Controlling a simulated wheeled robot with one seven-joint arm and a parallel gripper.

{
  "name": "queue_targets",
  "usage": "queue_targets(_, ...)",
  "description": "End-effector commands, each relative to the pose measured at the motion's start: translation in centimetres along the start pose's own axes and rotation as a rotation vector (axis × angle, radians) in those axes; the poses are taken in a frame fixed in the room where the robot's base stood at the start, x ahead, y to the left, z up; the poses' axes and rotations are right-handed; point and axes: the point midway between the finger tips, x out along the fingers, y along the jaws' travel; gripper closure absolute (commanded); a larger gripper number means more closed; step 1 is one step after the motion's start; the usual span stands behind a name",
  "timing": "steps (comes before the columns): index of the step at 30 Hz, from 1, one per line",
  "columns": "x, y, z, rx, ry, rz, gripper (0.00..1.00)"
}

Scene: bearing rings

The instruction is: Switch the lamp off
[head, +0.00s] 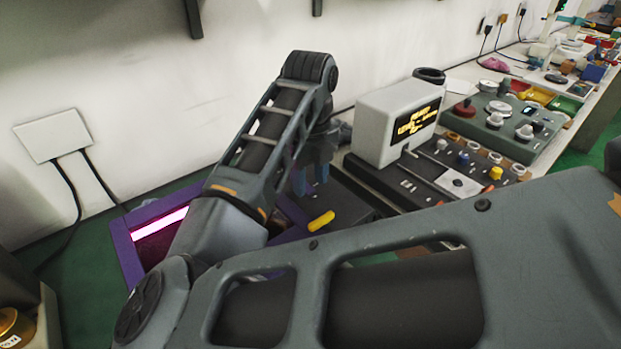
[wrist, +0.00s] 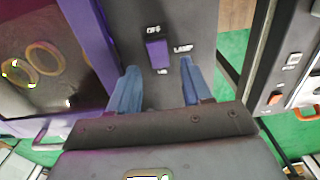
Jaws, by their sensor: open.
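The lamp's purple switch (wrist: 157,53) sits on a dark panel (wrist: 190,20) in the wrist view. "OFF" is printed above it, "LAMP" to its right, and a partly hidden label below it. I cannot tell which way the switch is tipped. My gripper (wrist: 160,66) is open and empty, with one blue finger on each side of the switch and no clear contact. In the head view my gripper (head: 311,178) is partly hidden by my arm, and the switch is not visible. The lamp tube (head: 160,223) glows pinkish white inside a purple frame (head: 126,250).
Rings (wrist: 45,58) lie in the dark purple-framed area at left in the wrist view. A yellow handle (head: 321,221) lies near my gripper. A grey display box (head: 395,120) and a green knob panel (head: 505,125) stand to the right.

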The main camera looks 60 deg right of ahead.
Motion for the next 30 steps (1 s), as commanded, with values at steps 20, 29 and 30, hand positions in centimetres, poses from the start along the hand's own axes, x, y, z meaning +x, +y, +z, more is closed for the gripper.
queue_targets(20,1.11,-0.05,-0.04,0.002,0.000,0.000,0.75)
queue_targets(29,1.09,-0.03,-0.04,0.002,0.000,0.000,1.00)
queue_targets(30,1.09,-0.03,-0.04,0.002,0.000,0.000,1.00)
